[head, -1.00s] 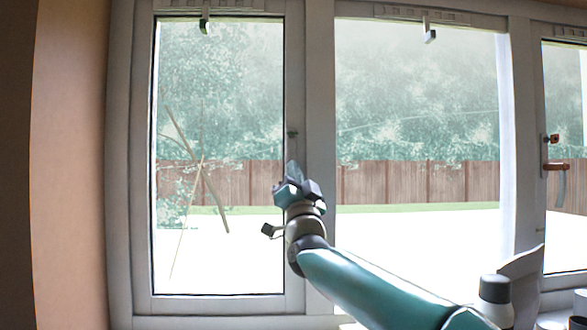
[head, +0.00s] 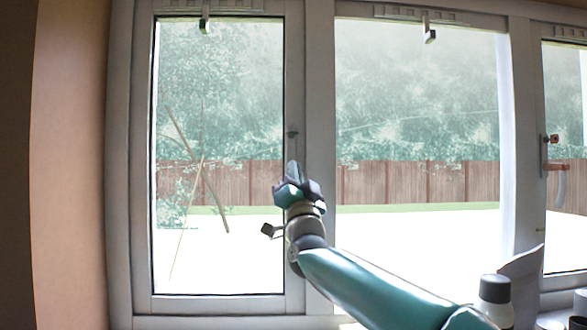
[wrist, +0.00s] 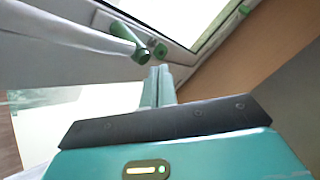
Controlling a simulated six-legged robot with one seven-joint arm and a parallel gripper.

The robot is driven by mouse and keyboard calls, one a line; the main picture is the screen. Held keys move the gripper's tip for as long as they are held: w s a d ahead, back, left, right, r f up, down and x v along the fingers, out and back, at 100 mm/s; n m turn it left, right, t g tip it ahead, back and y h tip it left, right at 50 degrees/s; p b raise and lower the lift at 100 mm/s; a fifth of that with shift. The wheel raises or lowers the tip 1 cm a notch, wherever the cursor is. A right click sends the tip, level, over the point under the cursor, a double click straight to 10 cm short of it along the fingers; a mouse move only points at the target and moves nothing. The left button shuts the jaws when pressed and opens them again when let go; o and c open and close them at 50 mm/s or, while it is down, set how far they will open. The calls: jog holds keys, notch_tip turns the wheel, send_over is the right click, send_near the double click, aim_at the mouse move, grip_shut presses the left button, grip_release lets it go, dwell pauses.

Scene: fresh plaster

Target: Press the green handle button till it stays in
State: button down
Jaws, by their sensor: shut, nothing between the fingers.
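My gripper (head: 292,167) is shut and empty, its fingers pointing up in front of the post between the left and middle panes. A small green rounded piece (wrist: 159,50) sits beside that end, just beyond the fingertips. I cannot tell which green part is the button, or whether it is in. Contact is not clear.
Another green fitting (wrist: 244,9) is on the frame in the wrist view. Latches (head: 204,26) hang at the top of the sashes. Containers (head: 495,290) stand at lower right.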

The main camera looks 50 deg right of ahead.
dwell(0.7)
jog(key=shift+w+d, duration=0.25)
jog(key=shift+d, duration=0.05)
jog(key=shift+w+d, duration=0.3)
jog(key=shift+d, duration=0.05)
dwell(0.8)
jog(key=shift+s+a, duration=0.6)
jog(key=shift+a, duration=0.05)
jog(key=s+a, duration=0.3)
jog(key=shift+s+a, duration=0.1)
jog(key=shift+a, duration=0.3)
dwell(0.4)
dwell(0.4)
